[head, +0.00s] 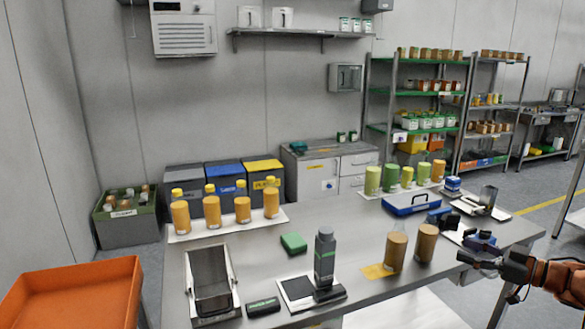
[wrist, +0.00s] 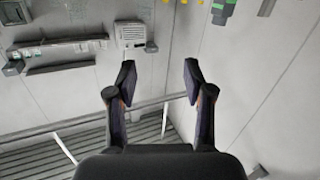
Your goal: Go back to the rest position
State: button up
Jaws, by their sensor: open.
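My gripper (head: 478,262) is at the right edge of the steel table (head: 225,260) in the head view, with my orange arm behind it. In the wrist view my gripper (wrist: 158,85) shows two dark fingers well apart with nothing between them. That view looks at a pale wall with shelves and a white wall box.
Two brown-filled jars (head: 396,250) stand left of the gripper. A grey bottle (head: 324,256), a green sponge (head: 293,243) and a tray of orange bottles (head: 228,226) are farther left. An orange bin (head: 75,290) is at front left. Floor shows beyond the table's right end.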

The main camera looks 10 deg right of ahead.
jog(key=w+d+r+m+h+p, duration=0.2)
jog(key=w+r+m+h, duration=0.5)
jog(key=w+r+h, duration=0.55)
jog(key=s+a+f+g, duration=0.5)
jog(key=s+a, duration=0.6)
jog(key=s, duration=0.4)
jog(key=s+a+f+m+g+y+p, duration=0.1)
jog(key=s+a+f+g, duration=0.4)
jog(key=s+a, duration=0.7)
jog(key=s+a+f+g+y+p, duration=0.1)
jog(key=s+a+f+g, duration=0.4)
jog(key=s+a, duration=0.7)
jog(key=s+f, duration=0.1)
jog(key=s, duration=0.6)
jog(key=shift+s+m+g, duration=0.2)
jog(key=shift+m+g, duration=0.1)
jog(key=shift+m, duration=0.1)
jog(key=shift+d, duration=0.1)
jog(key=shift+c, duration=0.8)
jog(key=shift+d, duration=0.1)
jog(key=shift+c, duration=0.2)
